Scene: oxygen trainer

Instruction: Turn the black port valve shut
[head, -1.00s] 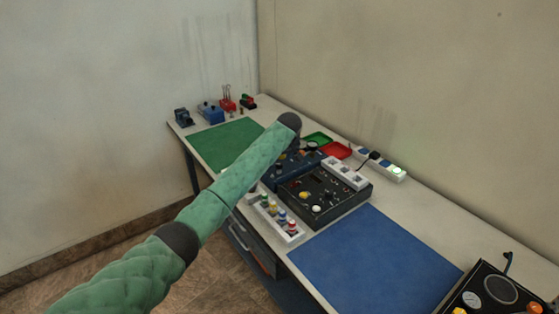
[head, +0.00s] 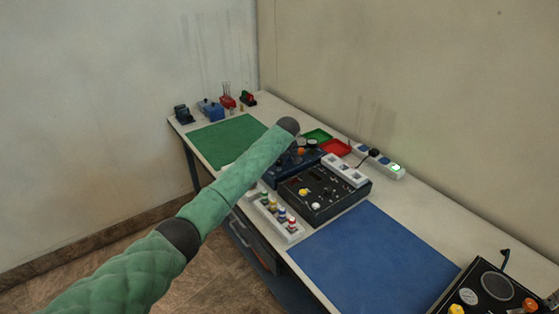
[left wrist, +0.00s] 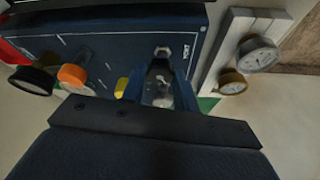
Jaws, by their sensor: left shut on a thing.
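The blue trainer panel (head: 283,176) stands mid-table in the head view, partly hidden by my left arm. In the left wrist view the panel (left wrist: 105,40) fills the top, with a "PORT" label beside a silver fitting (left wrist: 163,52). My left gripper (left wrist: 160,95) is just below that fitting, its two blue fingers shut on a dark piece, the black port valve (left wrist: 160,84). The fingers cover its sides, so its exact angle is hard to tell. In the head view the fingers are hidden behind the arm's end. My right gripper is not in view.
An orange knob (left wrist: 72,76) and a round black-rimmed part (left wrist: 32,80) sit left of the fingers. The blue mat (head: 375,258) is clear.

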